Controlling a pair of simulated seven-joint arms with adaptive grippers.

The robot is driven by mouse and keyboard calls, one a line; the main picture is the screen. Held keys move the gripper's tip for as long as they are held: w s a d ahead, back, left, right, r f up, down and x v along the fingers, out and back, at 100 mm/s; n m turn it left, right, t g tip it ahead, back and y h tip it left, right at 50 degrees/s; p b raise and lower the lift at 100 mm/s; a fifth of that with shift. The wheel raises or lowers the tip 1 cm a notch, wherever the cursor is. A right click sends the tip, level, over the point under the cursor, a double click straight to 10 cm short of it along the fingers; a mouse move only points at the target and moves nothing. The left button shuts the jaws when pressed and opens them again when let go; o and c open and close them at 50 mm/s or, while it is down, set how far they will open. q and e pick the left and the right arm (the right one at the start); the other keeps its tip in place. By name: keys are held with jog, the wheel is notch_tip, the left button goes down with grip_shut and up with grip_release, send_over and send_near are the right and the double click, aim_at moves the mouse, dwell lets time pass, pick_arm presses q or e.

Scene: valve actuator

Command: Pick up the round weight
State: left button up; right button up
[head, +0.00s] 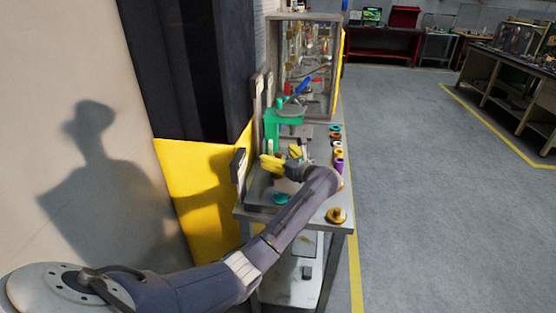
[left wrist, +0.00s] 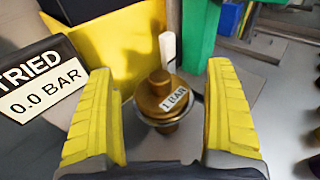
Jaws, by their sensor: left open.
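In the left wrist view a round brass weight (left wrist: 165,96) with a "1 BAR" label stands between the yellow fingers of my left gripper (left wrist: 163,85). The fingers are open, with a visible gap on each side of the weight. In the head view my left gripper (head: 282,158) is over the bench, beside the green stand; I cannot make out that weight there. Another brass round piece (head: 337,215) sits at the bench's near right corner. My right gripper is in neither view.
The bench (head: 308,222) holds a green stand (head: 285,117), with several coloured rings (head: 335,134) along its right edge. A dark sign reading "0.0 BAR" (left wrist: 42,92) is left of the gripper. A glass-fronted cabinet (head: 305,65) stands behind.

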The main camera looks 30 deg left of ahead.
pick_arm(q)
jog(key=shift+w+a, duration=0.15)
jog(key=shift+a, duration=0.1)
jog(key=c, duration=1.3)
jog(key=shift+c, duration=0.2)
